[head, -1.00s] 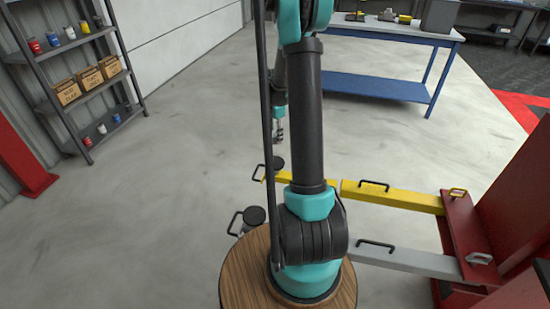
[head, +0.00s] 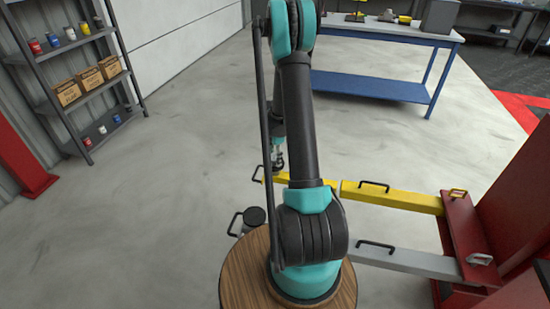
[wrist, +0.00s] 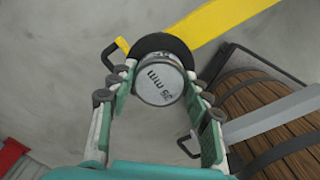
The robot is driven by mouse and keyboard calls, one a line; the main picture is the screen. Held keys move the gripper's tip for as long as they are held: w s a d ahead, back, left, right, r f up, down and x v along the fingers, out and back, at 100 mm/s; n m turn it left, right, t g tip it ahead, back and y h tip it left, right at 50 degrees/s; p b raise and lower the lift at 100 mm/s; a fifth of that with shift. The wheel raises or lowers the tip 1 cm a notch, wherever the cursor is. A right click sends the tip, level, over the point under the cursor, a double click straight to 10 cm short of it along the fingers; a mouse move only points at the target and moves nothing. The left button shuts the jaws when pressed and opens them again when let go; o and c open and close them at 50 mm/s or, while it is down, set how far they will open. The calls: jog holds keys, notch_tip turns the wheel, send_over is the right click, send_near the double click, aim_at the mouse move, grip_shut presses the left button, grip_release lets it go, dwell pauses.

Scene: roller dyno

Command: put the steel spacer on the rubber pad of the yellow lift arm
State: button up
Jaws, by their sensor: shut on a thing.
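The steel spacer (wrist: 160,84), a short silver cylinder marked "35 mm", is between the fingertips of my gripper (wrist: 155,86) in the wrist view. My gripper is shut on it. The black round rubber pad (wrist: 158,42) of the yellow lift arm (wrist: 222,22) shows behind the spacer, its far rim visible and the rest covered. I cannot tell whether spacer and pad touch. In the head view my gripper (head: 278,165) is at the left end of the yellow lift arm (head: 395,197), hiding most of the pad. The spacer is too small to make out there.
A grey lift arm (head: 405,257) with its own black pad (head: 254,215) lies nearer, parallel to the yellow one. Both join a red lift post (head: 510,200) at right. Black handles stand up from the arms.

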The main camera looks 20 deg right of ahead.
aim_at(275, 157)
jog(key=o, duration=1.4)
jog(key=shift+f, duration=0.1)
jog(key=shift+c, duration=0.2)
notch_tip(275, 157, up, 11)
jog(key=s+a+r+m+t, duration=0.1)
jog(key=s+a+r+m, duration=0.25)
jog(key=s+m, duration=0.2)
jog(key=s+a+r+m+t, duration=0.1)
jog(key=s+a+r+m, duration=0.25)
jog(key=s, duration=0.35)
jog(key=s+a+m+t, duration=0.1)
jog(key=s+a+m, duration=0.1)
jog(key=s+m, duration=0.3)
jog(key=s+a+m+t, duration=0.1)
jog(key=s+a+m, duration=0.1)
jog(key=s+m, duration=0.4)
jog(key=s, duration=0.4)
jog(key=shift+a+f, duration=0.2)
jog(key=shift+a, duration=0.05)
